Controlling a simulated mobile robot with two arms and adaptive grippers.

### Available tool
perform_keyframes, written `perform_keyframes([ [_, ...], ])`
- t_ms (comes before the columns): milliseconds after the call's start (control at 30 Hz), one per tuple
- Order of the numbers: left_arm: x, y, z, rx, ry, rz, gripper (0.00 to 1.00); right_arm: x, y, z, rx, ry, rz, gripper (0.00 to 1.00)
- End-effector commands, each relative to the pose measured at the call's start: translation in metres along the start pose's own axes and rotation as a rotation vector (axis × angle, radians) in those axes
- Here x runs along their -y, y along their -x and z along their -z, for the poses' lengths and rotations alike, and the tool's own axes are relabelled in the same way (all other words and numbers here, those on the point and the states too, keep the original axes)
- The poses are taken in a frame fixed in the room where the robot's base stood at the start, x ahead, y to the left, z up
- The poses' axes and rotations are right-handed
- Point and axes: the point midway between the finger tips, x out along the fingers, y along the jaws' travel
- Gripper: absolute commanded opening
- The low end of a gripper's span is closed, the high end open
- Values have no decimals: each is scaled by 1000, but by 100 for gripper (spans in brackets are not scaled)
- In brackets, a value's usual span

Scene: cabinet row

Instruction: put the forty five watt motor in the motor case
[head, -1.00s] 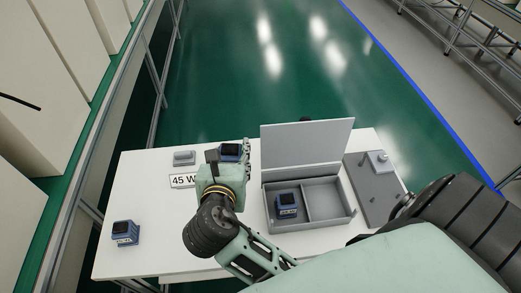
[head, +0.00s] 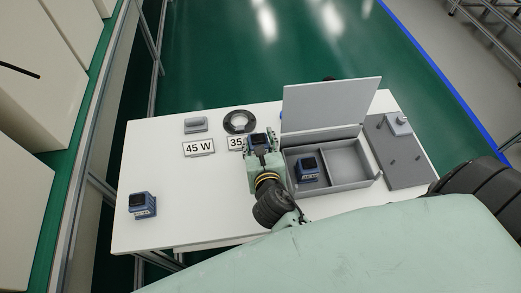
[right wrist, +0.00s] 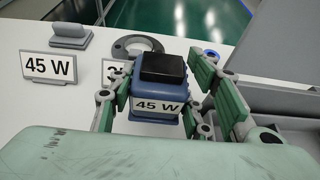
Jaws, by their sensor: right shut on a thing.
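The 45 W motor (right wrist: 158,105) is a blue block with a black top and a "45 W" label. My left gripper is not in view.
Another blue motor (head: 142,205) stands at the table's left. A "45 W" sign (head: 198,148), a partly hidden "35" sign (head: 235,143), a grey block (head: 196,125) and a dark ring (head: 239,121) are at the back.

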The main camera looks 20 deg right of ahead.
Motion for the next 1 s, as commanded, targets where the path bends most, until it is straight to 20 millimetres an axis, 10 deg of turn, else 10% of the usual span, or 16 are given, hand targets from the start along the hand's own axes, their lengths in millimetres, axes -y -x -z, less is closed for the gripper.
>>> perform_keyframes([
  [700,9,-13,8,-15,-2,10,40,-2,-16,37,4,1,-2,0],
  [733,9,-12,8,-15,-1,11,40,-2,-16,38,0,1,-1,47],
  [1000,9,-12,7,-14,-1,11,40,-1,-15,37,0,0,-1,64],
])
